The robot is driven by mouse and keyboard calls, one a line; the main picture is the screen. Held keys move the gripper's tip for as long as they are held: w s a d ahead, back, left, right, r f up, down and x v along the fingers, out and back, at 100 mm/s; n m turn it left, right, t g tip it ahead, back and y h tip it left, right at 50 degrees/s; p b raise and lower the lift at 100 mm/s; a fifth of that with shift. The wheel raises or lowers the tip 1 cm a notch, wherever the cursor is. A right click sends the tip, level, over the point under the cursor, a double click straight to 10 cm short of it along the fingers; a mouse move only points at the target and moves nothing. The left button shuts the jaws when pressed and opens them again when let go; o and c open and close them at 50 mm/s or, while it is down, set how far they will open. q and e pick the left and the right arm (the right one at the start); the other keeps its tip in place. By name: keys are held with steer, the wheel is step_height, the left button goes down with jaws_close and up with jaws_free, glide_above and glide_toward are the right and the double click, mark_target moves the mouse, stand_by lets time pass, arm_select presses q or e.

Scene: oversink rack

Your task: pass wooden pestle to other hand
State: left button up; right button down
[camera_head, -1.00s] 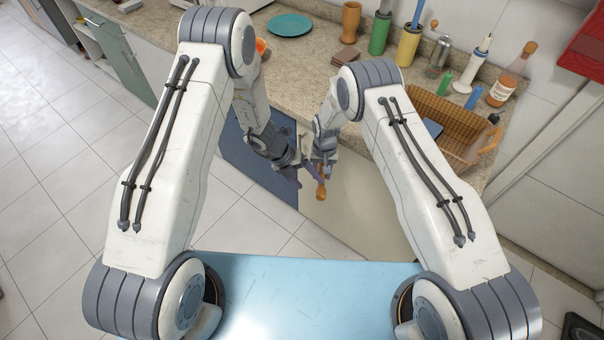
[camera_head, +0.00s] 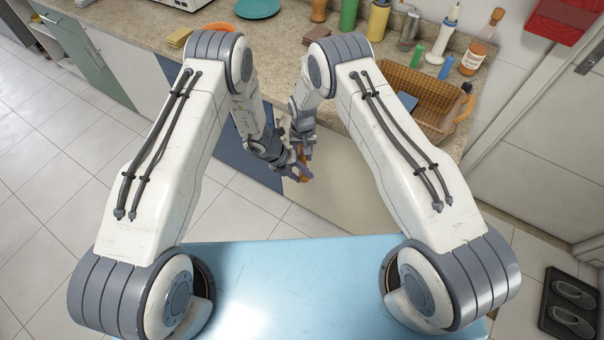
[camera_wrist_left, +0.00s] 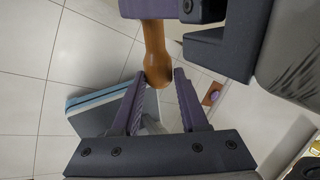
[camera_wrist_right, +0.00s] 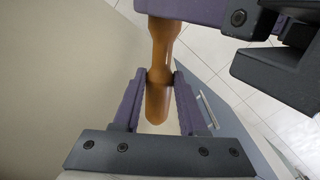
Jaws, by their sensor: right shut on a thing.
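The wooden pestle (camera_head: 303,154) is brown and hangs in the air in front of the counter. My right gripper (camera_head: 301,146) is shut on it; the right wrist view shows the pestle (camera_wrist_right: 157,100) between its two fingers (camera_wrist_right: 158,82). My left gripper (camera_head: 300,172) is just below the right one. In the left wrist view, the pestle's rounded end (camera_wrist_left: 157,68) lies between the tips of its open fingers (camera_wrist_left: 160,78), with small gaps at the sides. The other gripper covers the pestle's far part in each wrist view.
The counter behind holds a wicker basket (camera_head: 400,85), a teal plate (camera_head: 257,8), a green bottle (camera_head: 349,14), a yellow bottle (camera_head: 378,20) and a sauce bottle (camera_head: 474,58). The cabinet front (camera_head: 340,185) is close behind the grippers. Open tiled floor lies to the left.

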arm_select(q)
steer(key=shift+d+r, duration=0.1)
jaws_close()
arm_select(e)
steer(key=shift+c, duration=1.8)
jaws_free()
steer(key=shift+a, duration=0.1)
steer(key=shift+r, duration=0.1)
step_height(320, 180, up, 12)
step_height(320, 180, up, 9)
steer(key=n, duration=0.2)
glide_above(302, 155)
steer(key=s+a, duration=0.2)
steer(key=s, duration=0.3)
steer(key=s+a+r+n, duration=0.1)
steer(key=s+r+n, duration=0.1)
steer(key=s+r, duration=0.75)
steer(key=s+d+r+n, duration=0.1)
steer(key=s+d+r, duration=0.1)
steer(key=s, duration=0.7)
steer(key=s+d+r+n+y, duration=0.1)
steer(key=s+d+r+n, duration=0.1)
steer(key=s, duration=0.7)
step_height(302, 155, up, 2)
steer(key=shift+d+r, duration=0.15)
steer(key=shift+d, duration=0.3)
